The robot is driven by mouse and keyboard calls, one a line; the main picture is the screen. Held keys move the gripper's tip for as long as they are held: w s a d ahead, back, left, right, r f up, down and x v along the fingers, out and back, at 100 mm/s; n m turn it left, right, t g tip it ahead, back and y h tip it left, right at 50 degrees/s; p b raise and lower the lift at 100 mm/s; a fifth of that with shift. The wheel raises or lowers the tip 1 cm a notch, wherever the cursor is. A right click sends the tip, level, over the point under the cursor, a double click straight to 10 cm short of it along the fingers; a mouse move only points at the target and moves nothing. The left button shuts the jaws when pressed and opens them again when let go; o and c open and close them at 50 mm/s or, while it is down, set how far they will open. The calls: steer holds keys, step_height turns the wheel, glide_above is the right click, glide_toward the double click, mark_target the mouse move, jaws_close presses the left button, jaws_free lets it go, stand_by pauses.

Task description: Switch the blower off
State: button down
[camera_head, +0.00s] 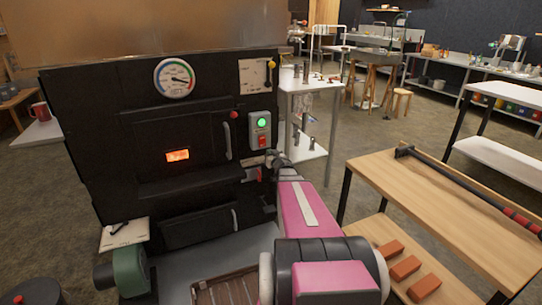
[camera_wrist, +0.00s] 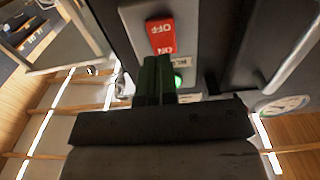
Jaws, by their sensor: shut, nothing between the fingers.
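The switch box (camera_head: 259,130) is on the right side of the black firebox front. Its green lamp (camera_head: 262,122) is lit, and a red rocker (camera_head: 262,142) is below it. In the wrist view the scene is upside down, and the red rocker (camera_wrist: 160,36) shows OFF at the picture's top and ON nearer the lamp (camera_wrist: 178,80). My gripper (camera_wrist: 158,56) is shut and empty, its tips in front of the rocker's ON end. I cannot tell if they touch it. In the head view my gripper (camera_head: 272,160) is just below the box. A green rounded housing (camera_head: 130,270), perhaps the blower, sits lower left.
A door handle (camera_head: 227,140) stands left of the switch box, and a lever panel (camera_head: 258,76) is above it. A round gauge (camera_head: 174,78) is higher left. A wooden bench (camera_head: 430,200) with a long rod stands right of my arm.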

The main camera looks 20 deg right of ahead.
mark_target(263, 145)
steer(key=shift+w+a, duration=0.15)
steer(key=shift+w, duration=3.35)
steer(key=shift+w, duration=0.45)
steer(key=shift+w+r, duration=0.2)
steer(key=shift+w, duration=1.15)
steer(key=shift+w+a, duration=0.1)
steer(key=shift+w, duration=0.55)
steer(key=shift+r, duration=0.1)
steer(key=shift+s+f, duration=0.2)
steer(key=shift+s, duration=3.55)
